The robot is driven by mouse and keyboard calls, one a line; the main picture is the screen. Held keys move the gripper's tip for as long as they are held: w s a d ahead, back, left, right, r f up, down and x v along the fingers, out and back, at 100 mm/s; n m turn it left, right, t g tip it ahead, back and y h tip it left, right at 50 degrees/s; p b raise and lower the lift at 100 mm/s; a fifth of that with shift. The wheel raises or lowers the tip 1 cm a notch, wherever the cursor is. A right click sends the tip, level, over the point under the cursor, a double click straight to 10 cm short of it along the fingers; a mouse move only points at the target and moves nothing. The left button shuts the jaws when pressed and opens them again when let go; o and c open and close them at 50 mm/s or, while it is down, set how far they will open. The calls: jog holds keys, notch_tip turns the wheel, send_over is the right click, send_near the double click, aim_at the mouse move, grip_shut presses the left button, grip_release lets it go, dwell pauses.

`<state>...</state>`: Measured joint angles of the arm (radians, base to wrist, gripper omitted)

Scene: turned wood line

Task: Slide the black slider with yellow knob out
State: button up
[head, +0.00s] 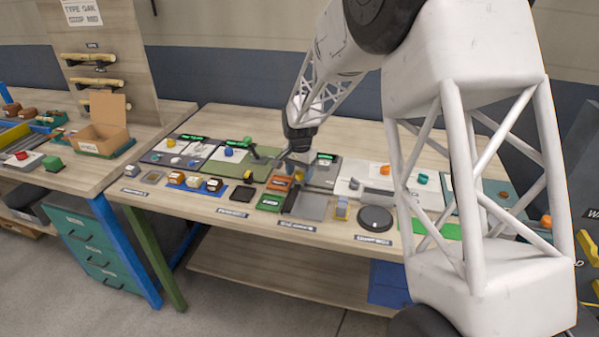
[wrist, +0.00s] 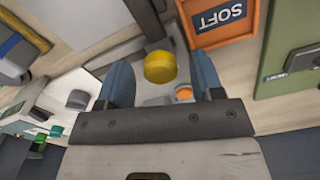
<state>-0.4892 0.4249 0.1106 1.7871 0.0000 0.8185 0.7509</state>
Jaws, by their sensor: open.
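The yellow knob (wrist: 159,68) shows in the wrist view between the two blue fingers of my open gripper (wrist: 160,80). Gaps show on both sides of the knob, so the fingers do not appear to touch it. A dark bar (wrist: 147,20), which looks like the black slider, runs up from behind the knob. In the head view my gripper (head: 298,158) is low over the middle of the bench. The small yellow knob (head: 299,176) shows just below it. The slider is mostly hidden there, and the height between fingers and knob is hard to tell.
An orange box marked SOFT (wrist: 225,22) lies close beside the right finger. A grey plate (head: 309,206) lies in front of my gripper, with a round black disc (head: 375,218) to its right. Several small blocks and panels crowd the bench on the left.

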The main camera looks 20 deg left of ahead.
grip_shut()
jog(key=shift+d, duration=4.4)
grip_release()
notch_tip(320, 180, up, 8)
